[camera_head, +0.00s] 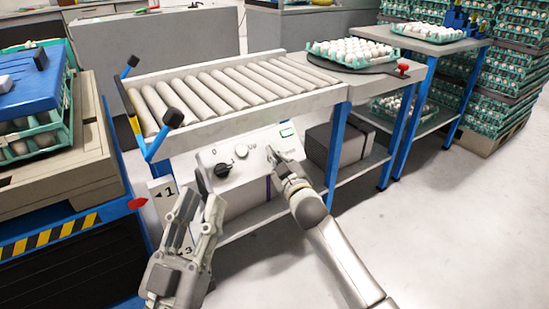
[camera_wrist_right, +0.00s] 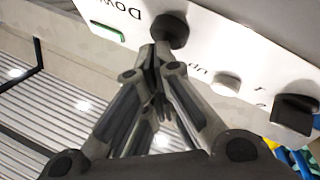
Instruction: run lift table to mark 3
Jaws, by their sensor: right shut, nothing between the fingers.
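The lift table (camera_head: 62,236), with a black-and-yellow striped edge, stands at the left. Its red pointer (camera_head: 138,203) is beside the mark 1 plate (camera_head: 163,191), slightly lower in the picture. Mark 3 (camera_head: 188,251) shows lower, partly behind my left gripper (camera_head: 201,197), which is open and empty before the panel. The control panel (camera_head: 258,172) has a black knob (camera_head: 222,170) and a white Up button (camera_head: 241,151). My right gripper (camera_wrist_right: 154,52) is shut and empty, its tips at the black Down button (camera_wrist_right: 170,31); whether they press it is unclear.
A roller conveyor (camera_head: 215,90) runs above the panel. A tray of eggs (camera_head: 355,65) is at its right end. A blue lid (camera_head: 30,85) and egg trays sit on the lift table's load. Stacked egg trays (camera_head: 500,75) stand at the back right. Floor at right is clear.

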